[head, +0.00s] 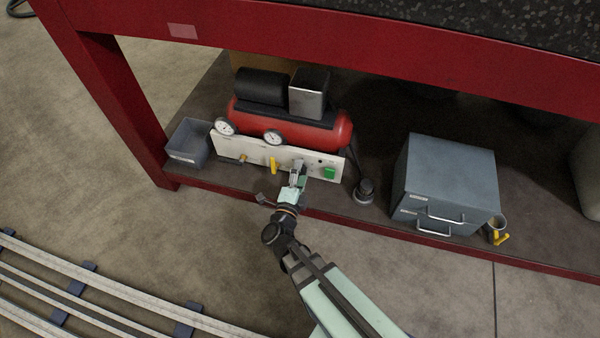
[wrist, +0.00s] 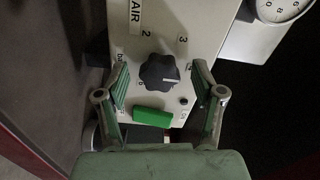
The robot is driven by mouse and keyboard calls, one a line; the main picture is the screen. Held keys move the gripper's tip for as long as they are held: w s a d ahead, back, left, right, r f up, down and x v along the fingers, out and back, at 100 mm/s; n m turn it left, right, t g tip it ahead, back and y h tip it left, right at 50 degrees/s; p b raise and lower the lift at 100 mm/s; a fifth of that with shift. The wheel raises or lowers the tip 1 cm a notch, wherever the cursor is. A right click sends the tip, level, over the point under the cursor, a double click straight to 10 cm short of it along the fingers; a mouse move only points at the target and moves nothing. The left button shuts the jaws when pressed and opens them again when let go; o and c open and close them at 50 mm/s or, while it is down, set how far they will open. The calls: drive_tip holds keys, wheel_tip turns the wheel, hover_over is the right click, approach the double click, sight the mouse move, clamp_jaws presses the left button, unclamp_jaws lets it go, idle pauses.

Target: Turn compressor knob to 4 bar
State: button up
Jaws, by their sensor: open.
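The compressor (head: 290,125) is red with a black motor and two gauges, standing on the lower shelf. Its pale front panel (head: 230,146) faces me. In the wrist view the black lobed knob (wrist: 156,70) sits on this panel, with a white mark on its right side. Printed numbers, including 2 and 3, stand around it; some are too small or hidden to read. My gripper (head: 298,168) is at the panel and covers the knob in the head view. In the wrist view its open fingers (wrist: 161,76) stand either side of the knob, with gaps showing.
A green switch (head: 330,173) is close by on the panel, and a yellow handle (head: 273,165) is left of my gripper. A grey bin (head: 188,144) and a grey drawer cabinet (head: 445,180) flank the compressor. The red bench beam (head: 350,45) is overhead.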

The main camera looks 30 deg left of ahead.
drive_tip(key=shift+s, duration=0.1)
drive_tip(key=v, duration=1.2)
drive_tip(key=shift+r, duration=0.1)
